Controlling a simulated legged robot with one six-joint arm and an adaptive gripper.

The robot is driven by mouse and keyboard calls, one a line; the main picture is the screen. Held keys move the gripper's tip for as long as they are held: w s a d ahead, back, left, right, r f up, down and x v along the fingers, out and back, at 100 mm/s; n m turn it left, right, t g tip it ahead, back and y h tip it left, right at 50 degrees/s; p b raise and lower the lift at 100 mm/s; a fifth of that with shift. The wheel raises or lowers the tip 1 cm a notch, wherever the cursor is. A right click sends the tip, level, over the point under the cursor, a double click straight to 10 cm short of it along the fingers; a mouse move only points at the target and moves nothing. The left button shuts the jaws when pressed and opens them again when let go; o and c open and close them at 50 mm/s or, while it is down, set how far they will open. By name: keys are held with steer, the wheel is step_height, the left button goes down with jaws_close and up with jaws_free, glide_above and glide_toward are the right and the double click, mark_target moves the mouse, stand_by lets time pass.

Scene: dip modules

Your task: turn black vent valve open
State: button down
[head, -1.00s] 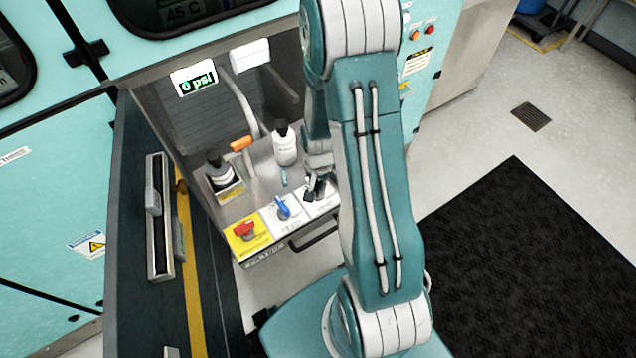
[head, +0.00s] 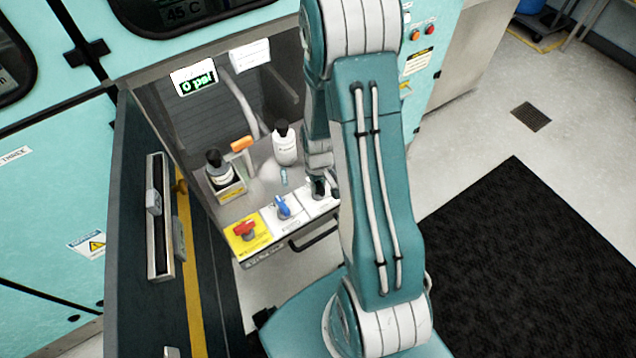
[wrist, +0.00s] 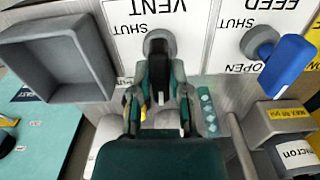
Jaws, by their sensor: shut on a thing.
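The black vent valve (wrist: 160,42) stands on the white panel marked VENT, at the top middle of the wrist view. My gripper (wrist: 160,85) is shut on the black valve's handle, a finger on each side of it. In the head view my gripper (head: 318,186) is at the right end of the valve row, partly behind my arm. The fingers hide much of the handle. The SHUT label shows beside the valve in the wrist view; its OPEN label cannot be seen.
The blue feed valve (head: 283,208) is beside the vent panel, and a red valve (head: 244,230) sits on the yellow panel beyond. A white bottle (head: 285,148) and a second bottle (head: 218,168) stand behind. A grey open box (wrist: 58,58) lies beside the gripper. The display (head: 197,80) reads 0 psi.

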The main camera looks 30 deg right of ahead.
mark_target(318, 183)
stand_by(0.4)
steer(key=c, duration=0.6)
jaws_free()
step_height(318, 183, up, 12)
stand_by(0.5)
